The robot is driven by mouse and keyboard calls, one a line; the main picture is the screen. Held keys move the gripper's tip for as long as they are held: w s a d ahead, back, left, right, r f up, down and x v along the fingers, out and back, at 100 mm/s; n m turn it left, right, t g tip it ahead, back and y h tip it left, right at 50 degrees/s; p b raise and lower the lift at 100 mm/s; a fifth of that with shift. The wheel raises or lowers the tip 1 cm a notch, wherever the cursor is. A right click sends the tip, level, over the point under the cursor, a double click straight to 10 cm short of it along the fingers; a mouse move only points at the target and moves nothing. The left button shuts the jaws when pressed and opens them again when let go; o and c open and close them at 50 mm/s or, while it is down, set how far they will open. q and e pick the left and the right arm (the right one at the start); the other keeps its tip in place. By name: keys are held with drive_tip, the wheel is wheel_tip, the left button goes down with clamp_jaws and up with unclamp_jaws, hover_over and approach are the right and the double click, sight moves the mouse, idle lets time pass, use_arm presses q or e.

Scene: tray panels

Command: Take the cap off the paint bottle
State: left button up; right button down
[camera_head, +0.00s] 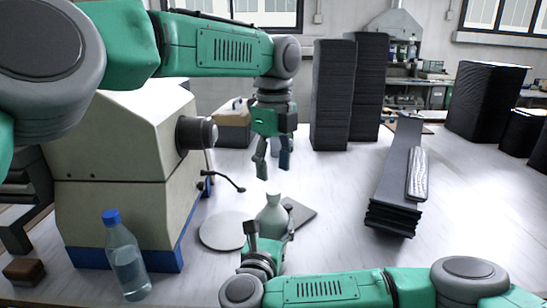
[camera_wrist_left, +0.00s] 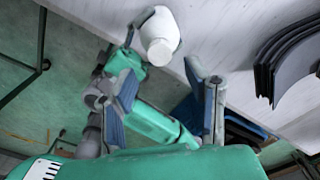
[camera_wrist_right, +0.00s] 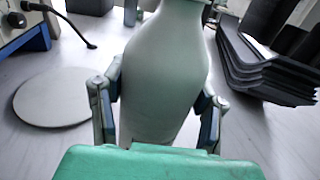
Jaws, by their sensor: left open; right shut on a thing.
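The paint bottle (camera_head: 271,216) is pale grey-green and stands upright near the middle of the table. Its whitish cap (camera_head: 273,198) is on top; the left wrist view shows the cap (camera_wrist_left: 160,48) from above, and the right wrist view crops the top of the bottle (camera_wrist_right: 165,75). My right gripper (camera_head: 270,238) is shut on the bottle's body, with one finger on each side. My left gripper (camera_head: 273,170) is open and empty, pointing down a little above the cap. In the left wrist view, the cap lies just beyond its spread fingers.
A round grey disc (camera_head: 222,232) and a flat dark plate (camera_head: 300,212) lie beside the bottle. A beige machine (camera_head: 120,150) and a clear blue-capped bottle (camera_head: 126,262) stand at left. Dark stacked panels (camera_head: 394,190) lie at right. Tall black stacks (camera_head: 332,95) stand behind.

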sight(274, 190)
use_arm(q)
wheel_tip(274, 190, down, 6)
drive_tip(key=shift+r, duration=0.1)
drive_tip(key=shift+c, duration=0.5)
clamp_jaws()
drive_tip(key=n, duration=2)
drive_tip(key=shift+d, duration=0.1)
drive_tip(key=shift+r, duration=0.1)
